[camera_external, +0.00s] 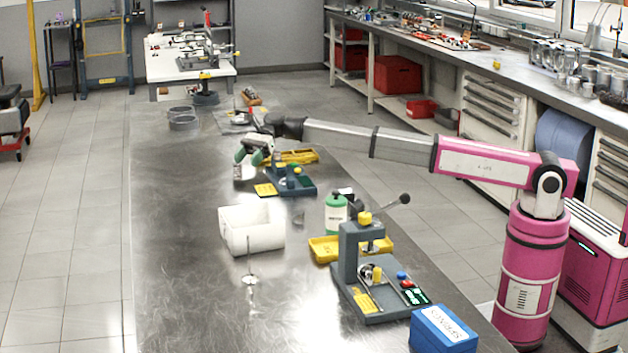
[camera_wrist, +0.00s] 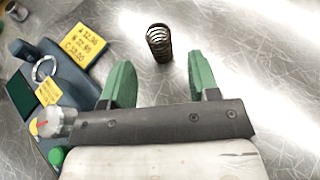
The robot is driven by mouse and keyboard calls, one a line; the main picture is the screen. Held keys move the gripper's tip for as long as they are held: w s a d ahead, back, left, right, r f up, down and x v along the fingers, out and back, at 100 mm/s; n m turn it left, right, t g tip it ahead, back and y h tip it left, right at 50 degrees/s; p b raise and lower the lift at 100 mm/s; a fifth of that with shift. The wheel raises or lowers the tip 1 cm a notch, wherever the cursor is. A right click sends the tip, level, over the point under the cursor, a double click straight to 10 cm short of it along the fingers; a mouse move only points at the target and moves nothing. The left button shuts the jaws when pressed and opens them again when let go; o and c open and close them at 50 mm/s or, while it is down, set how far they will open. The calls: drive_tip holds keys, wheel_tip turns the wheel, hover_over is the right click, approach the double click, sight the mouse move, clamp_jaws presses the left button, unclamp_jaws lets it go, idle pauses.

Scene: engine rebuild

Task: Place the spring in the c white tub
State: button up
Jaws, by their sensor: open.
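A dark coil spring (camera_wrist: 159,42) stands on the metal bench in the wrist view, just beyond and between my fingertips, apart from both. My gripper (camera_wrist: 160,76) has green fingers spread wide with nothing between them. In the external view my gripper (camera_external: 250,154) is low over the bench; the spring cannot be made out clearly there.
A blue-grey fixture (camera_external: 290,182) with a yellow card (camera_external: 265,190) stands beside my gripper. A yellow tray (camera_external: 325,250), green bottle (camera_external: 336,213), grey press stand (camera_external: 349,255) and blue box (camera_external: 442,330) line the bench's right side. The bench's left side is clear.

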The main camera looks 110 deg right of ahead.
drive_tip(key=v, duration=0.5)
drive_tip(key=shift+s+d+r, duration=0.1)
drive_tip(key=shift+s, duration=0.05)
drive_tip(key=shift+o, duration=0.3)
drive_tip(key=shift+s+d+r, duration=0.15)
drive_tip(key=shift+s+d, duration=0.1)
